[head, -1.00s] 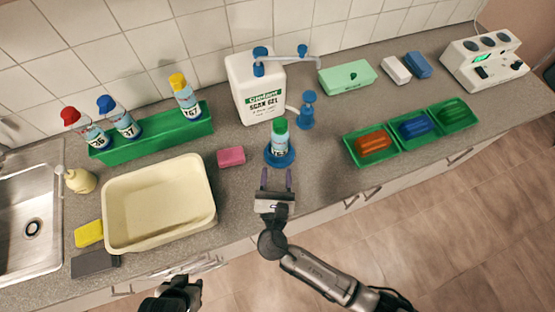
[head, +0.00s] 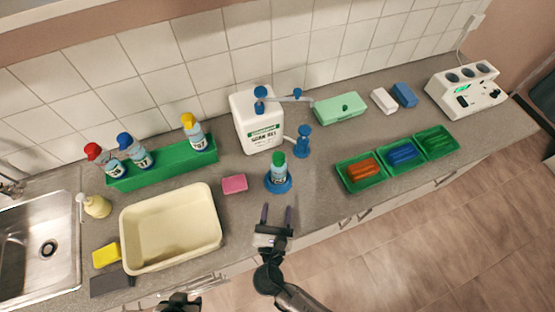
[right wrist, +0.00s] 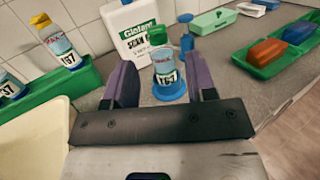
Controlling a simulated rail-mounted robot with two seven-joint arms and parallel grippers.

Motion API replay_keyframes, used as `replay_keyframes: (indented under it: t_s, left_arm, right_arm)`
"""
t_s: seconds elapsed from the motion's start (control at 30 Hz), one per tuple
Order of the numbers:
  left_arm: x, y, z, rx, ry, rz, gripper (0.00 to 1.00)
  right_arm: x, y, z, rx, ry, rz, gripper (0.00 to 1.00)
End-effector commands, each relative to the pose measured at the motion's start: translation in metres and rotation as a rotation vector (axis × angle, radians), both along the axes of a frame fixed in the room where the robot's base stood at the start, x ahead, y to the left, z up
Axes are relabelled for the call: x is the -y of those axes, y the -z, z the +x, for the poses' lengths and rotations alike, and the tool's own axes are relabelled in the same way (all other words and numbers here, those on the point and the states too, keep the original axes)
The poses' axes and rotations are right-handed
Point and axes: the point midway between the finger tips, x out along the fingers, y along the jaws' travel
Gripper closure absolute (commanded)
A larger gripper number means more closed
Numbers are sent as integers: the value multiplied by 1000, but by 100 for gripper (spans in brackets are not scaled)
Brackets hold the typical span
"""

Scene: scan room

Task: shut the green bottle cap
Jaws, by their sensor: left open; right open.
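The green-capped bottle (head: 278,170) stands upright in a round blue holder (head: 288,187) near the middle of the counter. Its green cap (head: 279,156) sits at its top; I cannot tell how tightly. My right gripper (head: 276,214) is open and empty, in front of the bottle and apart from it. In the right wrist view the bottle (right wrist: 166,72) and blue holder (right wrist: 171,92) show between the two open fingers (right wrist: 161,78). My left gripper (head: 181,301) shows only partly at the bottom edge, away from the bottle.
A white gel canister (head: 258,125) and a blue pump (head: 303,142) stand behind the bottle. A pink sponge (head: 234,184) and a cream basin (head: 211,240) lie left. A green rack (head: 165,168) holds three bottles. Green trays (head: 362,186) are right. Counter right of the bottle is free.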

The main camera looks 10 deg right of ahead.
Motion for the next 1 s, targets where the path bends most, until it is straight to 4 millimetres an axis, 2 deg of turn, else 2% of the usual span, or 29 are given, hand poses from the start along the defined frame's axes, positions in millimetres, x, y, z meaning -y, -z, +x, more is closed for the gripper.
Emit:
replay_keyframes:
  t_s: [0.03,0.23,0.27,0.3,0.37,0.5,0.67,1.0]
  left_arm:
    - [0,-30,0,0,1,1,57]
    - [-2,-70,0,0,4,7,57]
    - [-2,-72,0,0,5,8,57]
    - [-2,-64,0,2,6,8,57]
    - [-3,-62,0,3,7,10,57]
    - [-5,-60,0,-5,10,16,57]
    - [-4,-64,0,-5,9,15,57]
    - [-1,-78,0,-2,3,6,57]
  right_arm:
    - [1,-19,-4,-31,22,-1,49]
    - [8,-15,-9,-119,67,-40,49]
    - [9,-7,-7,-130,64,-49,49]
    - [10,12,-3,-131,48,-61,49]
    - [6,24,0,-122,-3,-67,49]
    - [-4,22,4,-92,-69,-12,49]
    - [-1,20,19,-86,-71,7,49]
    - [13,19,80,-86,-70,5,49]
